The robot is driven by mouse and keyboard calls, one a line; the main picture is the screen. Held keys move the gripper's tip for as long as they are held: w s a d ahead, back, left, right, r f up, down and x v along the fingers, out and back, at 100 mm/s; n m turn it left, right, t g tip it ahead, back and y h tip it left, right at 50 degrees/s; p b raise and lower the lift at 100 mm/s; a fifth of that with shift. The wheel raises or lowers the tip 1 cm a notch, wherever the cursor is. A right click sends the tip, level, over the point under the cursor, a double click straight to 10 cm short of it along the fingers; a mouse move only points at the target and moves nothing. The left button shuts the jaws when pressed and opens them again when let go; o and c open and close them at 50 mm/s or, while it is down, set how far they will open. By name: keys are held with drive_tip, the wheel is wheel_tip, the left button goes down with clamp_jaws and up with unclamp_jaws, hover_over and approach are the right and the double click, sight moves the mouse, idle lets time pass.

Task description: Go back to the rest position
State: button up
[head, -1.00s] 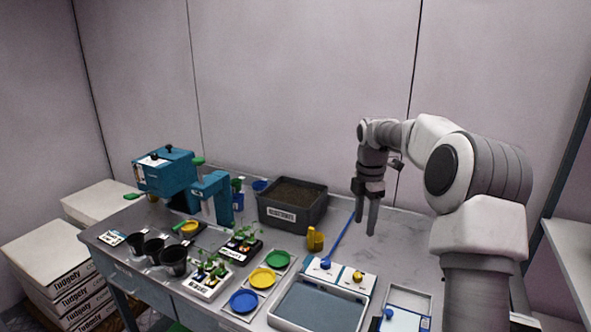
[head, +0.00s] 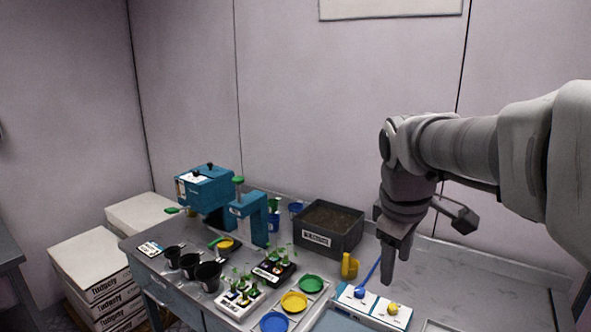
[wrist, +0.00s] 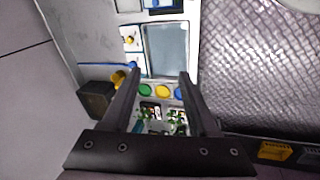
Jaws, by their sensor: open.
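My gripper (head: 397,246) hangs from my arm at the right of the head view, fingers pointing down. It is open and empty, and appears to be above the bench. In the wrist view its two dark fingers (wrist: 158,82) stand apart with nothing between their tips. Beyond them the bench shows from above, with a grey-blue tray (wrist: 166,50) and green, yellow and blue discs. No held object shows in either view.
The bench holds a soil box (head: 330,228), a teal machine (head: 205,190), black pots (head: 208,275), seedling trays (head: 240,299) and a yellow item (head: 349,266). White boxes (head: 92,262) are stacked on the left. The right rear bench top (head: 480,275) looks clear.

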drive_tip(key=s+a+f+m+t, duration=0.1)
drive_tip(key=s+f+m, duration=0.1)
drive_tip(key=s+m, duration=0.2)
drive_tip(key=s+a+f+m+t+y, duration=0.1)
drive_tip(key=s+m, duration=0.4)
drive_tip(key=s, duration=0.6)
drive_tip(key=shift+a+f+t, duration=0.25)
drive_tip(key=shift+f+t, duration=0.05)
drive_tip(key=shift+f, duration=0.1)
